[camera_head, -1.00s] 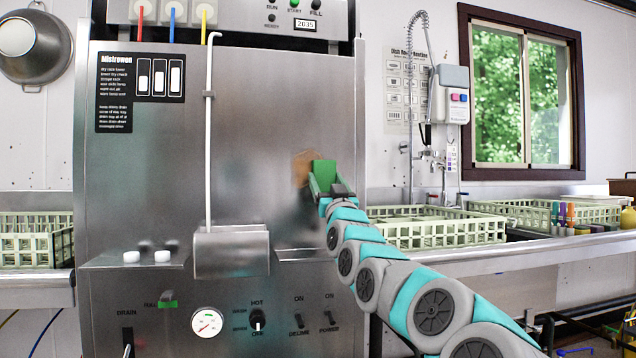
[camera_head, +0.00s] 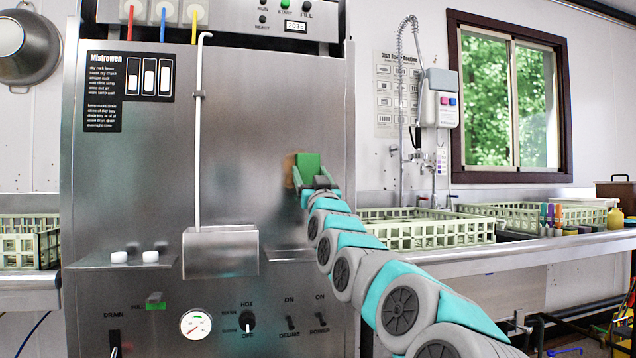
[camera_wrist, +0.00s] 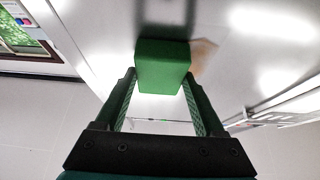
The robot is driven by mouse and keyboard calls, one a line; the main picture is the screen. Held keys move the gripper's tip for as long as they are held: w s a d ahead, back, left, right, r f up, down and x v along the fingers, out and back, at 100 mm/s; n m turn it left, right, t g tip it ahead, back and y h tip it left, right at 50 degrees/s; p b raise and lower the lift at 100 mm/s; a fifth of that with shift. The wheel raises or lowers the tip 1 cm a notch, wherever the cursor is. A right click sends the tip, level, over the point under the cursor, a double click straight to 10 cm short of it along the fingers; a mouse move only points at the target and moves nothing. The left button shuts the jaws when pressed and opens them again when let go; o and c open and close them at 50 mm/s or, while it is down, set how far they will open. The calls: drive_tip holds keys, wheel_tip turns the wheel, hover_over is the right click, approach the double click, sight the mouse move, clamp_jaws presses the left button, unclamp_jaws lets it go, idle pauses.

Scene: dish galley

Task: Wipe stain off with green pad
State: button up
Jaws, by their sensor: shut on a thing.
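My gripper (camera_head: 314,184) is shut on the green pad (camera_head: 308,165), holding it out in front of the steel dishwasher's front panel (camera_head: 255,130). In the wrist view the green pad (camera_wrist: 162,66) sits between my two fingertips (camera_wrist: 160,88). A brown-orange stain (camera_head: 289,170) shows on the panel just left of the pad, partly hidden behind it. The stain also shows in the wrist view (camera_wrist: 203,52), to the right of the pad. The pad is at or very near the panel; I cannot tell whether it touches.
A vertical white pipe (camera_head: 198,140) runs down the panel to a steel box (camera_head: 221,252). A ledge with two white knobs (camera_head: 134,257) and controls lie below. Pale green racks (camera_head: 420,235) stand on the counter at right. The panel around the stain is clear.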

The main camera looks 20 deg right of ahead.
drive_tip(key=shift+a+f, duration=0.15)
drive_tip(key=shift+a, duration=0.65)
drive_tip(key=shift+a+f+b, duration=0.15)
drive_tip(key=shift+a+b, duration=0.95)
drive_tip(key=shift+a, duration=0.05)
drive_tip(key=shift+a+r, duration=0.25)
drive_tip(key=shift+a, duration=0.6)
drive_tip(key=shift+r+p, duration=0.45)
drive_tip(key=shift+r, duration=0.4)
drive_tip(key=shift+d+f+b, duration=0.2)
drive_tip(key=shift+d+b, duration=0.6)
drive_tip(key=shift+d, duration=0.2)
drive_tip(key=shift+d+r+p, duration=0.25)
drive_tip(key=shift+d+p, duration=0.45)
drive_tip(key=shift+d, duration=0.4)
